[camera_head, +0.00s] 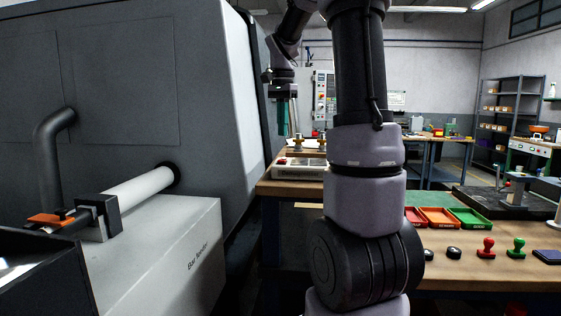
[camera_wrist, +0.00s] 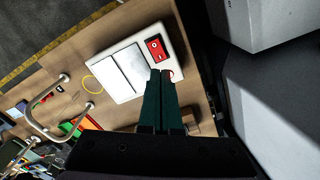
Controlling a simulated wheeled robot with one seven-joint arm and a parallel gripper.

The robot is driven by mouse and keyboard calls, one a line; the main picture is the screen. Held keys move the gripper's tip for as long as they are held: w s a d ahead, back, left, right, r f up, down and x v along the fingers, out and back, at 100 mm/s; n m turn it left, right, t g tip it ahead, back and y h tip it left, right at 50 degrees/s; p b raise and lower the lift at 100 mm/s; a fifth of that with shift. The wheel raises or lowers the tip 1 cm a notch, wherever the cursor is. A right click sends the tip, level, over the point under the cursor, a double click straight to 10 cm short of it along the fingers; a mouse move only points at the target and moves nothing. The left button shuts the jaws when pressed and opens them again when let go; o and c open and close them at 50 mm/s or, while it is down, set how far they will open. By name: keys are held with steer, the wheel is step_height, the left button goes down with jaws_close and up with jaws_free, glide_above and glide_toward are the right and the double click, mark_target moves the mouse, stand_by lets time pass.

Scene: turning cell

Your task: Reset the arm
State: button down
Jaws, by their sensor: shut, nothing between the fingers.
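My gripper (camera_head: 283,118) hangs pointing down at the end of my arm, above the left end of the wooden workbench (camera_head: 470,270). In the wrist view its two green fingers (camera_wrist: 160,88) are together with nothing between them. Beyond the fingertips in the wrist view is a white box (camera_wrist: 110,88) with a red switch (camera_wrist: 157,47) and a pale flat plate. The fingertips overlap the box's edge in that view, and I cannot tell whether they touch it. My arm's dark and lilac links cover the middle of the head view and hide part of the bench.
A large grey machine (camera_head: 120,90) and a bar feeder (camera_head: 180,245) fill the left. Red, orange and green trays (camera_head: 470,217), a red stamp (camera_head: 487,247) and a green stamp (camera_head: 516,247) sit on the bench right of my arm. Shelves (camera_head: 505,110) stand behind.

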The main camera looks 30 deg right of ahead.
steer(key=s+a+n+t+y, duration=0.1)
steer(key=s+a+n+t, duration=0.2)
steer(key=s+a, duration=0.3)
steer(key=s+a+n+t+y, duration=0.1)
steer(key=s+a+n+t, duration=0.3)
steer(key=s, duration=0.9)
steer(key=a+n, duration=0.1)
steer(key=a, duration=0.2)
steer(key=shift+s+a+f+n, duration=0.2)
steer(key=shift+s+n, duration=0.1)
steer(key=shift+n, duration=0.1)
